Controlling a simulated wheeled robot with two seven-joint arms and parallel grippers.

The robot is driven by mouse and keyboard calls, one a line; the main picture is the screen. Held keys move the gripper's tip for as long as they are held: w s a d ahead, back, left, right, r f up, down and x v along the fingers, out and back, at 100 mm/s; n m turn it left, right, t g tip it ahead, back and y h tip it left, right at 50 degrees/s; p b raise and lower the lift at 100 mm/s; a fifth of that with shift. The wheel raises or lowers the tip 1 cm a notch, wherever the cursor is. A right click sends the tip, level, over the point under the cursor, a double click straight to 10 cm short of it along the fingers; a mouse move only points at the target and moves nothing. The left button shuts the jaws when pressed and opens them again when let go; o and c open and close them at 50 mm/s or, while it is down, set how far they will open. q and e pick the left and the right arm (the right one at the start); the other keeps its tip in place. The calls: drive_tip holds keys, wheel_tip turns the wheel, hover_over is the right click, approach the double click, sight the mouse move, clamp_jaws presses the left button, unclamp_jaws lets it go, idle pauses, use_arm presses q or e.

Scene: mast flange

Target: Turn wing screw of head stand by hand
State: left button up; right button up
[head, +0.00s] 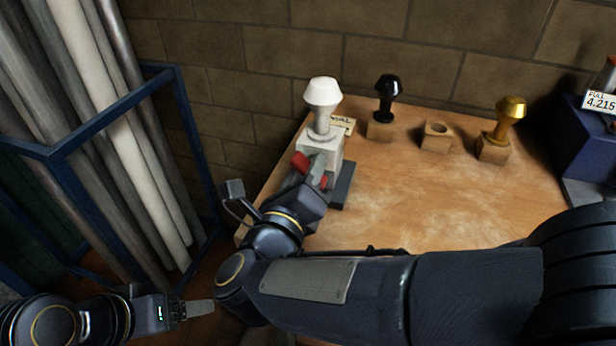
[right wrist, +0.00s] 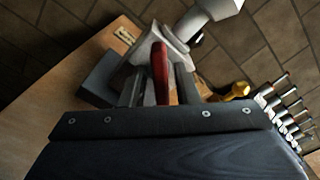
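The head stand (head: 320,150) is a pale block at the table's left edge, bearing a white knob-shaped head (head: 323,95). The red wing screw (head: 300,162) is on its near side; a red part also shows beyond my fingers. My right gripper (head: 315,174) is at the screw. In the right wrist view, the red wing (right wrist: 159,72) stands between the two fingers, with narrow gaps seeming to show on both sides. The screw's lower end is hidden by my gripper. My left gripper (head: 198,308) is low at the left, away from the table; its finger gap is not clear.
On the wooden table (head: 420,195) stand a black head (head: 388,88), an empty wooden block (head: 437,136) and a gold head (head: 510,110). A blue device with a display (head: 600,101) is at the right. A blue rack (head: 175,110) with pipes stands left. The table's middle is clear.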

drive_tip(key=shift+o, duration=0.6)
drive_tip(key=shift+s+a, duration=0.1)
drive_tip(key=shift+s, duration=0.2)
drive_tip(key=shift+b+v, duration=0.65)
drive_tip(key=shift+v, duration=1.55)
